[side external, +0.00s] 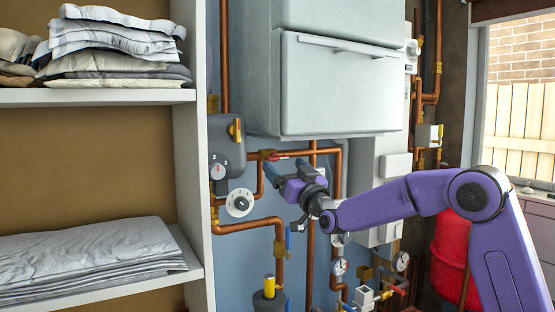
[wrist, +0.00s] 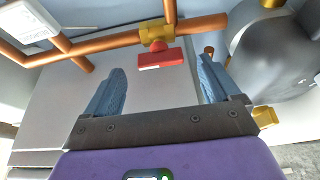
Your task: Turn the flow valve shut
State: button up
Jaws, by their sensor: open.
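A valve with a brass body (wrist: 154,32) and a red lever (wrist: 162,59) sits on a copper pipe; it appears to be the flow valve, though no readable label confirms this. In the wrist view the lever lies across the picture, roughly along the pipe, ahead of the fingertips and between them. In the side view the red lever (side external: 278,157) shows just behind my fingers. My gripper (wrist: 161,68) is open and empty, with its blue fingers on either side of the lever's line. In the side view my gripper (side external: 287,168) points at the pipes. Contact cannot be told.
A grey pump-like housing (side external: 226,150) and a round white dial (side external: 239,203) are left of my gripper. A large white unit (side external: 345,85) hangs above. A shelf (side external: 120,285) with folded linen stands at left.

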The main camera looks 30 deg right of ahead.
aim_at(277, 156)
jog(key=shift+x, duration=2.55)
jog(key=c, duration=1.1)
